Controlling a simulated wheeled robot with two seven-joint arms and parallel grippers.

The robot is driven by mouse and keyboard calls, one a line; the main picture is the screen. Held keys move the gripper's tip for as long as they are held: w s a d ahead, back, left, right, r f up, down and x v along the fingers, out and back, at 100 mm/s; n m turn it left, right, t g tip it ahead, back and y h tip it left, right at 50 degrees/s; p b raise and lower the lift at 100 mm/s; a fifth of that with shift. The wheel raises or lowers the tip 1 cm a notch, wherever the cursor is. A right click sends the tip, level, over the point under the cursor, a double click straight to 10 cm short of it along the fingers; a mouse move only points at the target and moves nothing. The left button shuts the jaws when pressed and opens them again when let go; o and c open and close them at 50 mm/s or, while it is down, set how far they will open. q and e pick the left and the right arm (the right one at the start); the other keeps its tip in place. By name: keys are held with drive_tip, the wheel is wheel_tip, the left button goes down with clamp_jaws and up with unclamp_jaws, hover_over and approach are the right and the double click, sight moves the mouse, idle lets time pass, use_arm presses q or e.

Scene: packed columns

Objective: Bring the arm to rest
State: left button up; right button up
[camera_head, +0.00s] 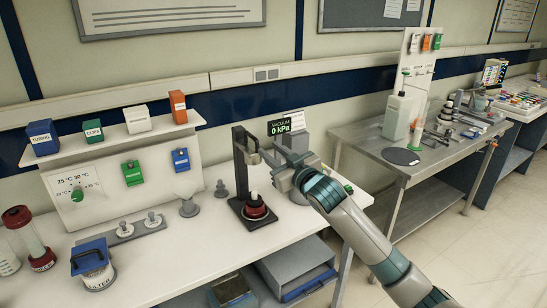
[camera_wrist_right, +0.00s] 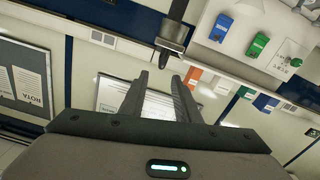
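My right arm (camera_head: 355,225) reaches in from the lower right over the white bench. Its gripper (camera_head: 273,156) points left, close to the upper part of a dark stand (camera_head: 241,165). In the right wrist view the gripper (camera_wrist_right: 158,78) has its two fingers apart, with nothing seen between them. The dark head of the stand (camera_wrist_right: 175,32) shows just beyond the fingertips there; I cannot tell any contact. My left gripper is not in view.
A red-based piece (camera_head: 255,208) sits on the stand's base. A vacuum display (camera_head: 287,127) reading 0 kPa stands behind my gripper. A blue-lidded jar (camera_head: 94,268) and a red-capped column (camera_head: 30,240) are at left. A metal table (camera_head: 375,150) stands at right, with open floor in front.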

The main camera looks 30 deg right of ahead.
drive_tip(key=shift+s, duration=0.3)
idle(0.4)
